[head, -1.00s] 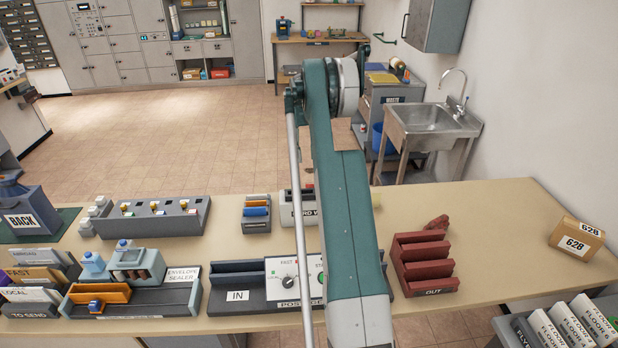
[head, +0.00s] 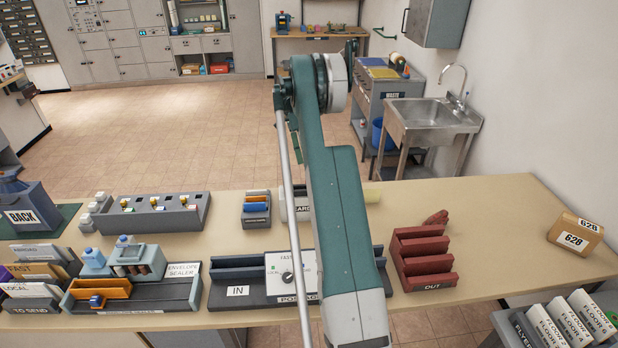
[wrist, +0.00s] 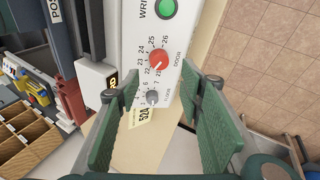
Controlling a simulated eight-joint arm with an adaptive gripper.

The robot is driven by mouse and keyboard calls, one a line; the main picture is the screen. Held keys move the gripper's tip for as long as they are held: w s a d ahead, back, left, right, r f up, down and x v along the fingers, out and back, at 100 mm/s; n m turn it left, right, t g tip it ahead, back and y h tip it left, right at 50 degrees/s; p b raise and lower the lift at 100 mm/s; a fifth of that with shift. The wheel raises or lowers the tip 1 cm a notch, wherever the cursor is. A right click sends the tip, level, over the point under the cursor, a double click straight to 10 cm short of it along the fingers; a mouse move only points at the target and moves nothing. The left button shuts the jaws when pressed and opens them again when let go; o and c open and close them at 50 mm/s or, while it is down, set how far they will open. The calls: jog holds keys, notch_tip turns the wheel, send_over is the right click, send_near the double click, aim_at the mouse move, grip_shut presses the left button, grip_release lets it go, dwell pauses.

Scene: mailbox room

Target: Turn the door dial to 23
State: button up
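The red door dial (wrist: 158,60) is on a light panel in the wrist view, with numbers up to 26 around it and the word DOOR beside it. Its pale mark appears to be toward the low-number side, but I cannot read the exact setting. The grey floor dial (wrist: 152,97) is next to it. My gripper (wrist: 163,92) is open, its two green fingers apart on either side of the dials, with nothing between the pads. In the head view the card writer (head: 301,208) is largely hidden behind my arm, and the gripper is hidden there.
A green button (wrist: 166,8) marked WRITE is on the same panel. A yellow tag (wrist: 139,115) lies near the floor dial. In the head view the postage machine (head: 283,274) is in front, and the red OUT rack (head: 423,262) is right of my arm.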

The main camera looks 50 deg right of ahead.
jog(key=n, duration=0.3)
jog(key=shift+a+f+n, duration=0.2)
jog(key=shift+f+n, duration=0.1)
jog(key=shift+n, duration=0.1)
jog(key=shift+f, duration=0.1)
jog(key=shift+x, duration=3.8)
jog(key=shift+s+d, duration=0.15)
jog(key=c, duration=0.9)
